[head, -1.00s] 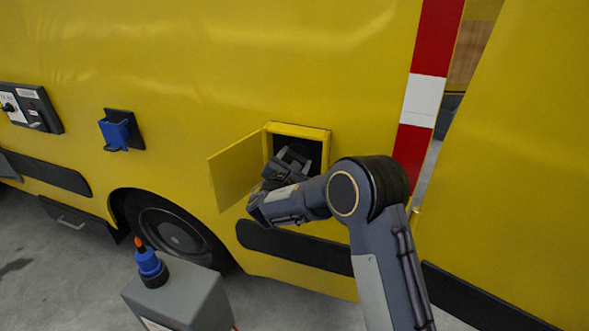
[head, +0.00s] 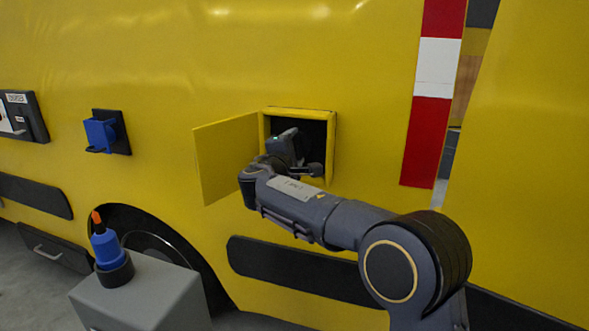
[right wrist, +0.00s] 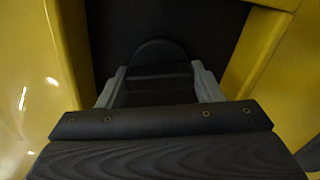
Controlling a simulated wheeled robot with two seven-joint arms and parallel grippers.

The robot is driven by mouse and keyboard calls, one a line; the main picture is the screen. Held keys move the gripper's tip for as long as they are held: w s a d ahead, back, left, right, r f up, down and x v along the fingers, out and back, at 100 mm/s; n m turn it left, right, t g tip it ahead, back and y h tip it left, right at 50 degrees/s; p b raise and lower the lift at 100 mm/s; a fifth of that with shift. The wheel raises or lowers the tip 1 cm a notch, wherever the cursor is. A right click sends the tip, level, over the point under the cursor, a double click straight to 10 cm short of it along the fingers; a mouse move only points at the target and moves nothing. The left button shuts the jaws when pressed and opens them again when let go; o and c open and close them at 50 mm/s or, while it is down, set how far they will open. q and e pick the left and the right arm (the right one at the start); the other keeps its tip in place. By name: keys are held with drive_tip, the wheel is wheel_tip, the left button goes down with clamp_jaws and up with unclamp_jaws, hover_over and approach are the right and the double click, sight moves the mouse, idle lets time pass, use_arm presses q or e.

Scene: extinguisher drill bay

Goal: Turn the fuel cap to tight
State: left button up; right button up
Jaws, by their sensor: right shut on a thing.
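The fuel recess (head: 331,150) is a square yellow-framed opening in the vehicle's side. Its yellow door (head: 222,160) stands open to the left. My right gripper (head: 287,145) reaches into the recess from the front. In the right wrist view its two grey fingers (right wrist: 159,88) are shut on the dark fuel cap (right wrist: 157,55), one on each side of its grip bar. The cap's rounded top edge shows above the fingers. In the head view the cap is hidden behind my gripper. I cannot read the cap's turn angle or any marking. My left gripper is not in view.
A grey box (head: 150,295) with a blue, orange-tipped nozzle (head: 107,245) stands at lower left. A blue holder (head: 102,134) and a control panel (head: 20,117) are on the vehicle's side at left. The recess walls lie close around my right gripper.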

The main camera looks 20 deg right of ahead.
drive_tip(key=shift+m+b, duration=1.4)
drive_tip(key=shift+b, duration=0.2)
drive_tip(key=o, duration=1)
drive_tip(key=shift+b+v, duration=0.35)
drive_tip(key=shift+v, duration=3.55)
